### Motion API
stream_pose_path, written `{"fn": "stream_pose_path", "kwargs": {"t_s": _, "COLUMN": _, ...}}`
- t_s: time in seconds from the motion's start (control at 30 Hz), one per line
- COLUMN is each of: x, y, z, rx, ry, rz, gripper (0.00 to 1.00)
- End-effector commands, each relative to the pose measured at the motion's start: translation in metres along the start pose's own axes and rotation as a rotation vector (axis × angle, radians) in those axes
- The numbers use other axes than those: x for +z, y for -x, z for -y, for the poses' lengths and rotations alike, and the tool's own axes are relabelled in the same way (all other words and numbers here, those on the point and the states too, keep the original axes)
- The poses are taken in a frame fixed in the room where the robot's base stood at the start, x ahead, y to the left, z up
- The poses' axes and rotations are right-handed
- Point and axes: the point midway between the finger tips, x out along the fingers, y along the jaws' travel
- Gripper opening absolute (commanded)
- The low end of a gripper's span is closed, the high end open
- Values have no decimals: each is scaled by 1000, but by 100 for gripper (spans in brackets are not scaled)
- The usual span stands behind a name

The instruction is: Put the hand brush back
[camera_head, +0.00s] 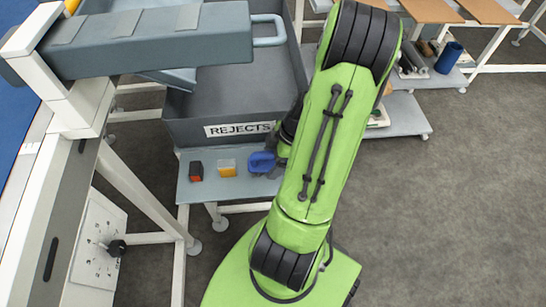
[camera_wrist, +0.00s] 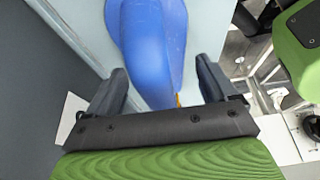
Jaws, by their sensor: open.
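A blue object (camera_head: 262,161), which I take for the hand brush, lies on the grey-blue shelf (camera_head: 228,190) in front of the rejects bin. Its bristles do not show. In the wrist view the blue object (camera_wrist: 150,40) has a broad rounded body narrowing towards me. My gripper (camera_wrist: 160,68) is open, with one dark finger on each side of the narrow part. There is a gap on both sides, and I cannot tell the height between them. In the head view my green arm hides most of the gripper.
A dark item with a red-orange face (camera_head: 196,171) and a yellow-orange block (camera_head: 227,168) stand left of the blue object. The grey bin marked REJECTS (camera_head: 183,133) rises behind. A white-legged frame (camera_head: 140,195) stands left. Open floor (camera_head: 450,220) lies right.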

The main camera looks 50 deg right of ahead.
Motion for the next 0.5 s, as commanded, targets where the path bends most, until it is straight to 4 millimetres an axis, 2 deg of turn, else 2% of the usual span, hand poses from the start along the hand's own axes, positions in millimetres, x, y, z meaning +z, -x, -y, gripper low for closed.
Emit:
{"fn": "stream_pose_path", "kwargs": {"t_s": 0.17, "x": -2, "y": 5, "z": 0, "rx": 0, "ry": 0, "rz": 0, "gripper": 85}}
{"fn": "stream_pose_path", "kwargs": {"t_s": 0.27, "x": -1, "y": 24, "z": -1, "rx": 5, "ry": -1, "rz": 3, "gripper": 85}}
{"fn": "stream_pose_path", "kwargs": {"t_s": 0.5, "x": -2, "y": 91, "z": -1, "rx": 6, "ry": -1, "rz": 3, "gripper": 85}}
